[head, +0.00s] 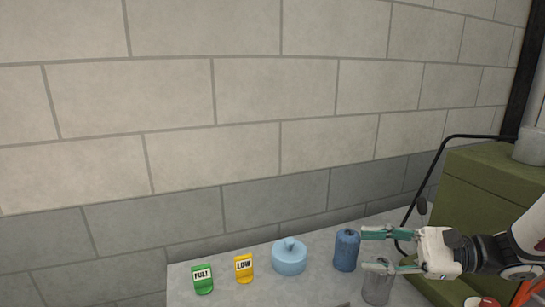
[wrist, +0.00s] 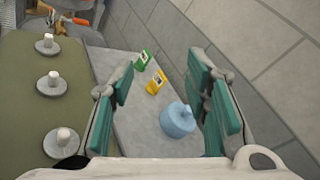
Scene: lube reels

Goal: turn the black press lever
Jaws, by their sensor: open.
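My gripper (head: 372,250) is open, its fingers pointing left over the grey counter at the right of the head view. In the wrist view its teal finger pads (wrist: 160,85) stand wide apart with no object held between them. A thin black curved rod or hose (head: 440,155) runs from the top of the green cabinet down behind my gripper. I cannot tell which of these belongs to the press lever. In the wrist view a black piece (wrist: 70,163) shows at lower left, mostly hidden.
A green cabinet (head: 475,190) stands right; a block wall rises behind.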

